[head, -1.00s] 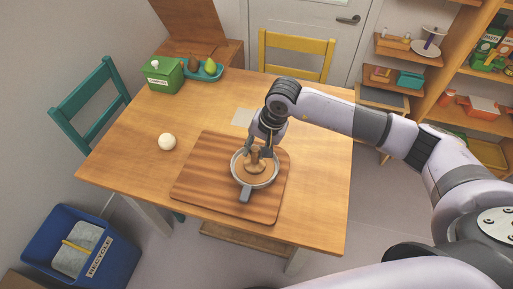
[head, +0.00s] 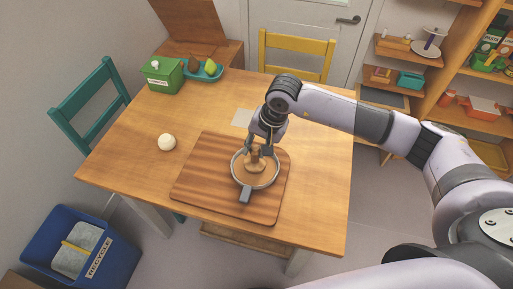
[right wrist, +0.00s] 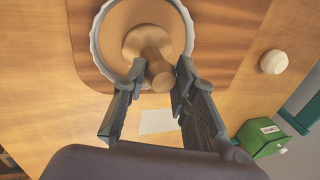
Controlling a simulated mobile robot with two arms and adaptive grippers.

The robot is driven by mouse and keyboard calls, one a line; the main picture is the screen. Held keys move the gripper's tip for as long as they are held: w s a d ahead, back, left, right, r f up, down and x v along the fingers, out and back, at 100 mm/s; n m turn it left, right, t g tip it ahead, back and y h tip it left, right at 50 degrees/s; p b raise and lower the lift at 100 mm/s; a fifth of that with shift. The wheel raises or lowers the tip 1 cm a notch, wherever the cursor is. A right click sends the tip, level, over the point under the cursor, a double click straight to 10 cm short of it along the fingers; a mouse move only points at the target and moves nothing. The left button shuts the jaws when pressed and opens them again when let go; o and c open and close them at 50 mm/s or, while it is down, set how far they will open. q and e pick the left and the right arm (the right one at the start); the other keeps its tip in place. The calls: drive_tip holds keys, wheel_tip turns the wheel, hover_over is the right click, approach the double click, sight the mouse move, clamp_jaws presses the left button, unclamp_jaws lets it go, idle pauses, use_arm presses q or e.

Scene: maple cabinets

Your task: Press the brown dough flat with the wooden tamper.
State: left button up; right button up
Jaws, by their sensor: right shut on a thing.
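The brown dough (head: 268,178) fills a round grey pan with a short handle (head: 245,195), and it also shows in the right wrist view (right wrist: 120,28). The wooden tamper (head: 255,165) stands in the pan with its broad foot down on the dough. In the right wrist view, the tamper's knob (right wrist: 159,76) is between the two fingers of my right gripper (right wrist: 158,78). My right gripper (head: 259,150) is shut on the tamper from above. The dough under the tamper's foot is hidden. My left gripper is not in view.
The pan stands on a striped wooden board (head: 205,175) on the table. A pale square (head: 242,117) lies behind the board. The table's right side is clear.

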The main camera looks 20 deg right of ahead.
idle(0.3)
drive_tip(key=shift+r+p, duration=1.65)
drive_tip(key=shift+r, duration=2.4)
